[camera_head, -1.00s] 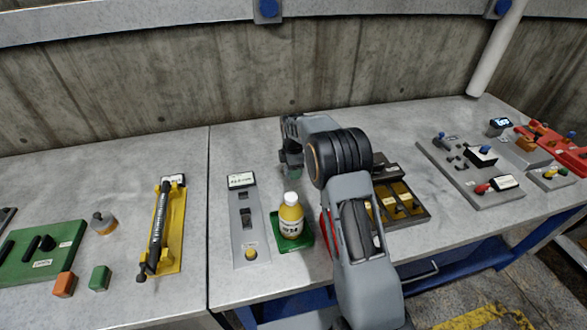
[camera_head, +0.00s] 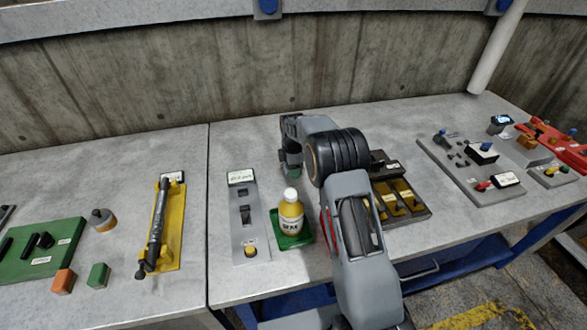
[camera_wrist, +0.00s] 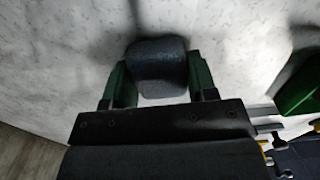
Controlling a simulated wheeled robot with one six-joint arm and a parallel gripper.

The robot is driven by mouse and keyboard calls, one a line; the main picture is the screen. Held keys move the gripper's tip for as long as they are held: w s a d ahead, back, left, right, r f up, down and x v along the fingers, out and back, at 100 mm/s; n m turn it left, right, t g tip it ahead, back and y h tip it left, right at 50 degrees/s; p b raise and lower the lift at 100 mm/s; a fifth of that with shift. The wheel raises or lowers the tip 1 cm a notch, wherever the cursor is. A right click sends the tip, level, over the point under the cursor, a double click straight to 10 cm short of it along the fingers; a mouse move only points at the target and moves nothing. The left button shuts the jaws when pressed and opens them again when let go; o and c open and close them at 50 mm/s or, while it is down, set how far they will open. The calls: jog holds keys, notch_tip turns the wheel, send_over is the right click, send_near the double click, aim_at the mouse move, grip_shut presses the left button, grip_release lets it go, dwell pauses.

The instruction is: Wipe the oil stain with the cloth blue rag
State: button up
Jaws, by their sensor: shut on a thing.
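My gripper (camera_wrist: 161,82) has green fingers shut on a dark blue-grey folded piece, the cloth blue rag (camera_wrist: 158,62), in the wrist view. The rag is against or just above the pale grey tabletop; the exact contact cannot be told. In the head view my gripper (camera_head: 291,170) points down over the table, behind the yellow bottle. The rag is hidden there. No oil stain can be made out clearly. Dark patches around the rag in the wrist view may be shadow or stain.
A yellow bottle (camera_head: 291,215) stands on a green tray (camera_head: 302,240) in front of my gripper. A grey switch panel (camera_head: 240,215) lies to its left. A dark tray with yellow parts (camera_head: 414,212) lies right of my arm. The table behind my gripper is clear up to the wall.

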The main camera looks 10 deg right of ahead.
jog(key=shift+w+r+p, duration=0.1)
jog(key=shift+w+p, duration=0.9)
jog(key=shift+w, duration=1.1)
jog(key=shift+w+p, duration=0.5)
jog(key=shift+w, duration=0.75)
jog(key=shift+s+f+b, duration=0.15)
jog(key=shift+s+b, duration=0.5)
jog(key=shift+s, duration=0.7)
jog(key=shift+s+f+b, duration=0.15)
jog(key=shift+s+b, duration=0.45)
jog(key=shift+s, duration=0.75)
jog(key=shift+s+r, duration=0.1)
jog(key=shift+s, duration=0.85)
jog(key=shift+a, duration=0.15)
jog(key=shift+w+a+r, duration=0.1)
jog(key=shift+w+a, duration=0.05)
jog(key=shift+w, duration=0.1)
jog(key=shift+w+p, duration=1.35)
jog(key=shift+w, duration=2.05)
